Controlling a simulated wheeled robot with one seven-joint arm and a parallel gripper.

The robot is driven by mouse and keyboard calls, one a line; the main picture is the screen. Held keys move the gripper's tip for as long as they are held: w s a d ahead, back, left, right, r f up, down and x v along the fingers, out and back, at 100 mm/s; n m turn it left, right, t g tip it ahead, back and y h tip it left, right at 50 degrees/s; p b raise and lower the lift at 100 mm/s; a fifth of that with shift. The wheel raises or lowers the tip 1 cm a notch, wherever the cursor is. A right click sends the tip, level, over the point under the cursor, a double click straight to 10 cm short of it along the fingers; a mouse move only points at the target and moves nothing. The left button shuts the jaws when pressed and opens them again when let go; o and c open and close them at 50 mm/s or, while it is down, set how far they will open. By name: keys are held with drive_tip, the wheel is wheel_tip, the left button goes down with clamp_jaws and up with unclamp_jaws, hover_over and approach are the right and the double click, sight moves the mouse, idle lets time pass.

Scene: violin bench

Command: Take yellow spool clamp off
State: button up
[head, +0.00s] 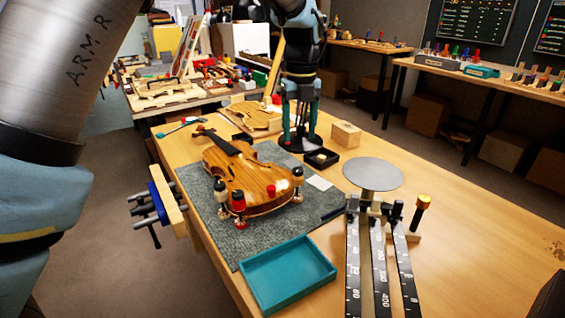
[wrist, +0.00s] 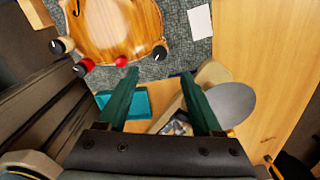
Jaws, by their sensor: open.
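The violin (head: 247,178) lies on a grey mat with several spool clamps around its near edge. The clamps I make out have black or red ends: a black one (head: 297,175), a red one (head: 238,201) and another red one (head: 271,190). They also show in the wrist view, with a red one (wrist: 121,61) and a black one (wrist: 159,52). I cannot make out a clearly yellow one. My gripper (head: 300,128) points down above the bench, apart from the violin. In the wrist view its two green fingers (wrist: 160,72) are spread with nothing between them.
An empty teal tray (head: 288,274) sits in front of the violin. A blue vise (head: 158,203) is at the left edge.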

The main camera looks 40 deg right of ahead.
sight(298, 169)
wheel_tip(298, 169, down, 10)
drive_tip(key=shift+r+p, duration=0.1)
drive_tip(key=shift+p, duration=1)
drive_tip(key=shift+c, duration=0.4)
clamp_jaws()
